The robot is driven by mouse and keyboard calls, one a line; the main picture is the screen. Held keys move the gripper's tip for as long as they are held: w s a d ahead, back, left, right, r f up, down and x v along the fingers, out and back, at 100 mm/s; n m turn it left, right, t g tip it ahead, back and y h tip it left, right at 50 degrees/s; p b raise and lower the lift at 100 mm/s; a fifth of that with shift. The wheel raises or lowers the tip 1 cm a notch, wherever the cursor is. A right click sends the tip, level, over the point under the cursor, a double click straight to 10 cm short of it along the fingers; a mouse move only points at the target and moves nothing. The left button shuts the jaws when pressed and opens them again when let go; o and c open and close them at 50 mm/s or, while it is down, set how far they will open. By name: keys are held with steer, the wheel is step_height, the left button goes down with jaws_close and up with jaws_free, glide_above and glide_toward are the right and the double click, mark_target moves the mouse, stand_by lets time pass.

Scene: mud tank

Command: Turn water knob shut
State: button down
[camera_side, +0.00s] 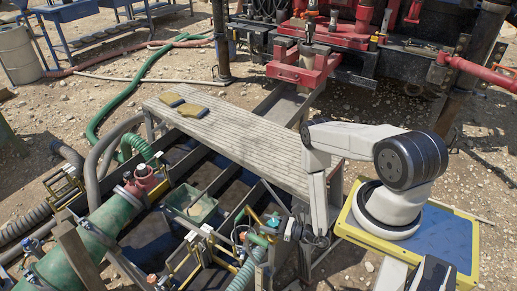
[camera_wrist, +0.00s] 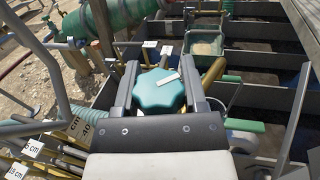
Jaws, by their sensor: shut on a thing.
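The water knob (camera_wrist: 158,95) is a teal, lobed wheel in the middle of the wrist view. A small white tag or lever (camera_wrist: 170,78) lies across its top. My gripper (camera_wrist: 160,70) has one finger on each side of the knob and is shut on it. In the side view my gripper (camera_side: 291,231) is low over the tank's near edge, beside the pipework. The pipe or valve body under the knob is mostly hidden by the knob and my gripper.
A green pipe (camera_side: 83,239) and hoses run along the tank's left side. A green-rimmed tray (camera_side: 190,204) sits among the dark tank compartments. A slatted walkway (camera_side: 235,137) lies behind. Brass rods with centimetre labels (camera_wrist: 35,147) stand close left of my gripper.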

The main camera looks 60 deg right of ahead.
steer(key=shift+d+m+h, duration=0.15)
steer(key=shift+m+h, duration=0.85)
steer(key=shift+h, duration=0.5)
steer(key=shift+c, duration=0.7)
jaws_free()
steer(key=shift+s, duration=0.15)
steer(key=s, duration=0.7)
steer(key=shift+s+d, duration=0.15)
steer(key=shift+d, duration=0.1)
